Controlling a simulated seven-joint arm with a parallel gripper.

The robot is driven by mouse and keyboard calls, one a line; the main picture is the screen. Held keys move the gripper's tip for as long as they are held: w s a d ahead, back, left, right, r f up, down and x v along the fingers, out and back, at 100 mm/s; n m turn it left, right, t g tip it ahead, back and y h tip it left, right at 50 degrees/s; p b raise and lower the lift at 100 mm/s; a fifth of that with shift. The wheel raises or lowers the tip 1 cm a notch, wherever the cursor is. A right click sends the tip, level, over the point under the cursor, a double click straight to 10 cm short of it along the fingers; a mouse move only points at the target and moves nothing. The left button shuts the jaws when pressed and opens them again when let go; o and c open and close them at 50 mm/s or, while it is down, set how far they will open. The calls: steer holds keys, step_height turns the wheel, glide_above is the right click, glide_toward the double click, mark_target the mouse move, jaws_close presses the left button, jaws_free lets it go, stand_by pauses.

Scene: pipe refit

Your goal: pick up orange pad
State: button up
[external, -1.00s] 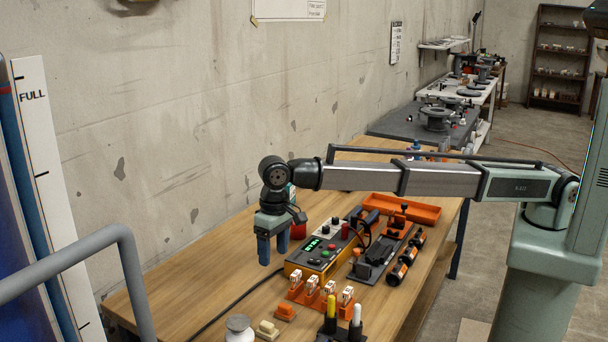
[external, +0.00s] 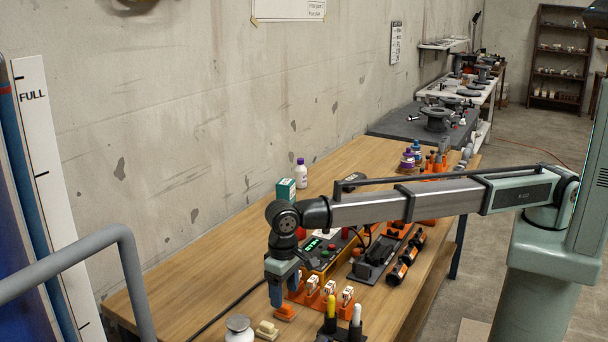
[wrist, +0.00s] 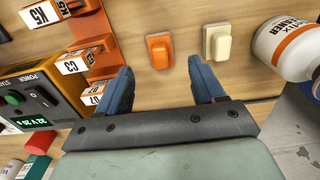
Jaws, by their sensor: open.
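The orange pad (external: 285,313) lies on the wooden bench, just below my gripper's fingertips in the external view. In the wrist view the orange pad (wrist: 159,47) lies a little beyond the fingertips, roughly centred between them. My gripper (wrist: 160,70) is open and empty, its two blue fingers spread apart. It also shows in the external view, pointing down (external: 279,298). I cannot tell the exact gap between fingertips and pad.
A cream pad (wrist: 217,42) sits right beside the orange one in the wrist view. A white bottle (wrist: 289,47) stands further right. An orange rack with labelled white blocks (wrist: 95,45) and a power supply (wrist: 38,100) are on the left.

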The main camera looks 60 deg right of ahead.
mark_target(285, 305)
steer(key=shift+f, duration=2.7)
steer(key=shift+c, duration=0.3)
steer(key=c, duration=1.1)
